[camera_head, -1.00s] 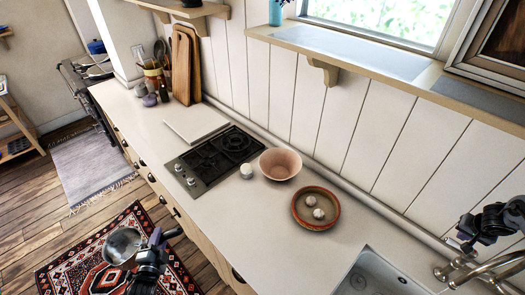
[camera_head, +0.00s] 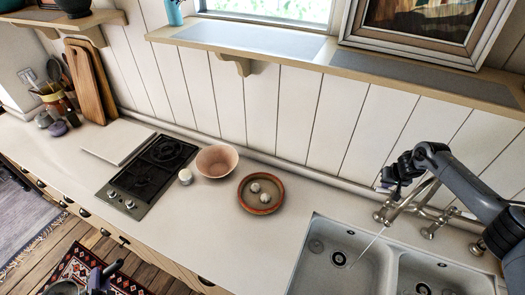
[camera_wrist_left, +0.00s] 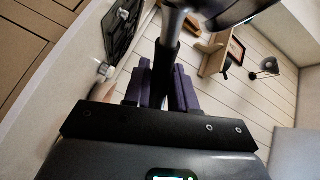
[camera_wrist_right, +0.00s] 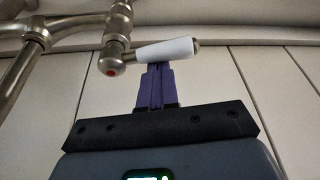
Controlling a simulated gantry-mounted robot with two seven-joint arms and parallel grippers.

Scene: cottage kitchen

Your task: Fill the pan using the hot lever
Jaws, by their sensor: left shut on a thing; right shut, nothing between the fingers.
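My left gripper (camera_head: 103,274) is shut on the handle of the metal pan (camera_head: 62,288) at the bottom left of the head view. The left wrist view shows the dark handle (camera_wrist_left: 165,68) between purple fingers. My right gripper (camera_head: 390,180) is shut and empty at the tap (camera_head: 388,214). In the right wrist view its fingertips are at the white hot lever (camera_wrist_right: 165,50), which has a red mark on its metal end; I cannot tell whether they touch. A thin stream of water (camera_head: 368,247) runs from the tap into the left basin.
The double sink (camera_head: 318,262) is at the lower right. A red-brown dish (camera_head: 245,201) with two pale round things, a pink bowl (camera_head: 216,161) and a hob (camera_head: 146,176) stand along the counter. Counter between dish and sink is clear.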

